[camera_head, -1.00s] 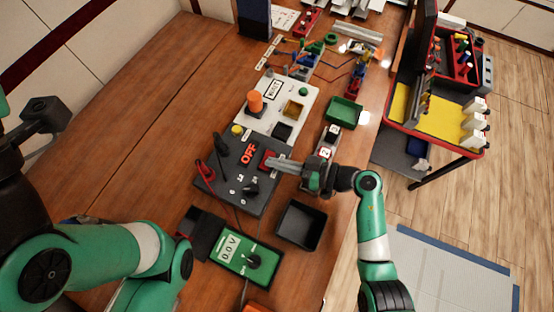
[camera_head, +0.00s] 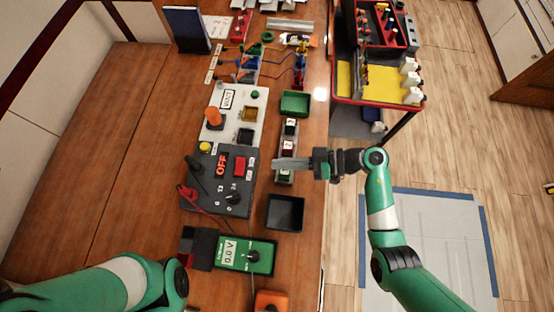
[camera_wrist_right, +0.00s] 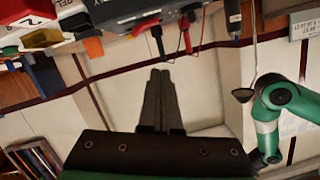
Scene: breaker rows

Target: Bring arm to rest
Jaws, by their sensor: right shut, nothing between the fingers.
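My right gripper (camera_head: 274,163) is shut and empty. In the head view its fingers point left, with the tips just right of the dark power supply box (camera_head: 215,185) with a red OFF display. The gripper body covers part of the breaker row (camera_head: 290,127) behind it. In the right wrist view the two fingers (camera_wrist_right: 160,75) lie together with nothing between them. My left arm (camera_head: 90,290) shows at the lower left of the head view. Its gripper is outside that view.
A black tray (camera_head: 285,212) and a green multimeter (camera_head: 246,256) are on the wooden table (camera_head: 135,130). A green tray (camera_head: 295,103) is farther back. A red-edged cart (camera_head: 375,88) stands at the right. Open floor (camera_head: 480,150) lies right of the table.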

